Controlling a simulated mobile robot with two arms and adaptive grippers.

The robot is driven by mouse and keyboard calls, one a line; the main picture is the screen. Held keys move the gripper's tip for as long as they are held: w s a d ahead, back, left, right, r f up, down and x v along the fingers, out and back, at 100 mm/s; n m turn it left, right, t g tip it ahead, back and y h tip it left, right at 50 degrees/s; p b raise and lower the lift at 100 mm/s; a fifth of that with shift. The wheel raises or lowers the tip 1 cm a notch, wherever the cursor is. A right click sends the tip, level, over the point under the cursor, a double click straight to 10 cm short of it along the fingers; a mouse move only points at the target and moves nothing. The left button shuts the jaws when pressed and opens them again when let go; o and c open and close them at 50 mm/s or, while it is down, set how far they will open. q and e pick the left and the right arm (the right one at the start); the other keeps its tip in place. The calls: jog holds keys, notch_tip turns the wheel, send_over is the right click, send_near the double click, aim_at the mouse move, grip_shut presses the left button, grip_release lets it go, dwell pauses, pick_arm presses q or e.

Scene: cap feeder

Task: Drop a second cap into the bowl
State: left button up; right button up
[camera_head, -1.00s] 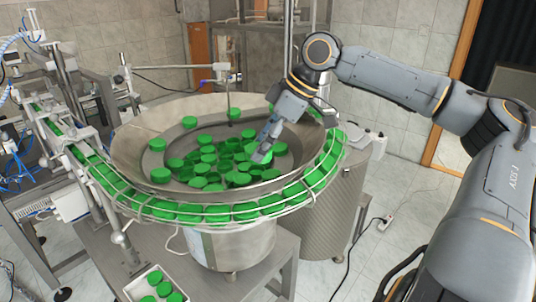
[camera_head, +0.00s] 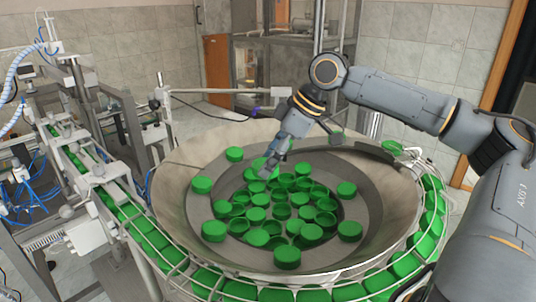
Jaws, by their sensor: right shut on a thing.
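The large metal feeder bowl (camera_head: 180,225) fills the middle of the view, with many green caps (camera_head: 287,257) lying in it, some face up and some open side up. My right gripper (camera_head: 270,170) reaches down from the upper right over the back part of the bowl. It is shut on a green cap (camera_head: 262,163), which is partly hidden by the fingers and blends with the caps around it. I cannot tell exactly how high it is above the pile. My left gripper is not in view.
A curved track with green caps (camera_head: 155,239) runs around the bowl's front and right rim and joins a conveyor (camera_head: 85,172) at left. A thin rod on a stand (camera_head: 165,105) reaches over the back of the bowl. Machinery stands at left.

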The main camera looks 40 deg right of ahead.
jog(key=shift+f, duration=2.5)
jog(key=o, duration=0.8)
send_near(270, 177)
jog(key=shift+w+d+f, duration=0.1)
jog(key=shift+w+d, duration=0.15)
jog(key=shift+d, duration=0.35)
jog(key=shift+w+d, duration=0.25)
jog(key=shift+d, duration=0.35)
